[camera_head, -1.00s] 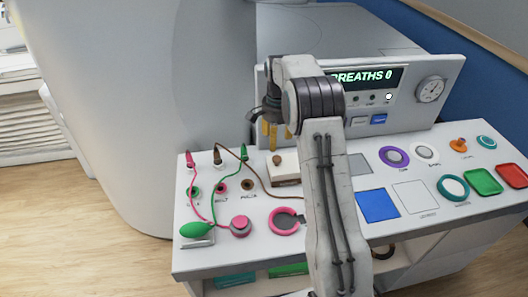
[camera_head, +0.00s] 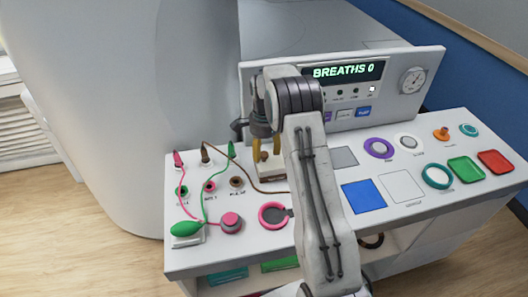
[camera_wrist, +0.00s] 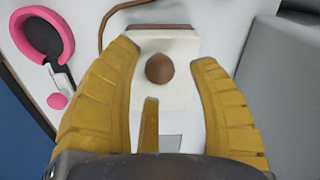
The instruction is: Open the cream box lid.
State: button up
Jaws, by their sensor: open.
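The cream box (camera_wrist: 180,108) shows in the wrist view with a round brown knob (camera_wrist: 160,68) on its lid, and the lid looks closed. My gripper (camera_wrist: 165,55) is open, with its yellow fingers spread on either side of the knob and no visible contact with it. In the head view my gripper (camera_head: 266,172) hangs over the box, and the fingers and arm hide most of the box there.
A pink ring (camera_head: 274,215) lies just in front of the box. A brown cable (camera_head: 240,170) runs to the left of it. A green bulb (camera_head: 186,229) and pink knob (camera_head: 231,221) stand farther left. The console (camera_head: 345,100) rises behind.

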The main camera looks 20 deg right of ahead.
jog(key=shift+f, duration=0.7)
grip_shut()
